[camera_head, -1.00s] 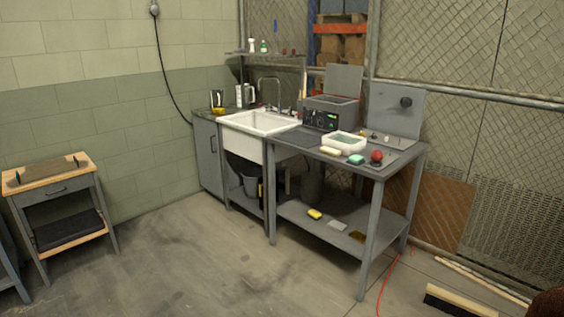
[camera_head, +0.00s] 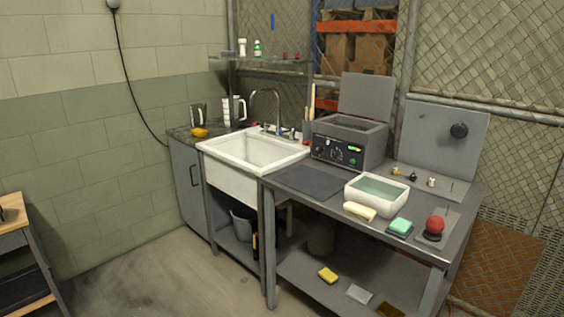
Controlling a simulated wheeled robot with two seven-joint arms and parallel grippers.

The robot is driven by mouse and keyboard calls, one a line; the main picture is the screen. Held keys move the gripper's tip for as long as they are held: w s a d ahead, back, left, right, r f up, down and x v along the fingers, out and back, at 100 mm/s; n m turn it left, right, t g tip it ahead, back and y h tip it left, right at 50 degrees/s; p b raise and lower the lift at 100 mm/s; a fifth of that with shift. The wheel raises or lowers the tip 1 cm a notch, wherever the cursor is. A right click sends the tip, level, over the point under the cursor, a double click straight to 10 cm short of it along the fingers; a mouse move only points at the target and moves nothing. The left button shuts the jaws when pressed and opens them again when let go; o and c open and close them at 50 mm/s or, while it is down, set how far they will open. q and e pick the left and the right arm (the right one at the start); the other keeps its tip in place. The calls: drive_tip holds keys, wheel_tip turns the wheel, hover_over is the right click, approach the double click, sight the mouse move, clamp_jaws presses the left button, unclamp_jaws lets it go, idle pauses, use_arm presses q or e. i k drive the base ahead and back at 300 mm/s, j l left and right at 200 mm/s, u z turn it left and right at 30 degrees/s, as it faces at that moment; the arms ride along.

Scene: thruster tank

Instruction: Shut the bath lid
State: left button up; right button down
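The bath (camera_head: 345,143) is a grey box with a dark control panel, knobs and a lit green display, standing at the back of the metal bench beside the sink. Its grey lid (camera_head: 367,97) stands up, open, at the rear edge of the bath, so the rim and dark inside show. Neither of my grippers is in view.
A white sink (camera_head: 230,160) with a tall tap adjoins the bench on the left. On the bench (camera_head: 410,240) are a dark mat (camera_head: 304,180), a white tub (camera_head: 376,194), sponges and a red ball-topped thing (camera_head: 435,225). A grey panel (camera_head: 447,140) stands behind. Floor in front is clear.

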sight(365, 94)
drive_tip(key=i, duration=1.3)
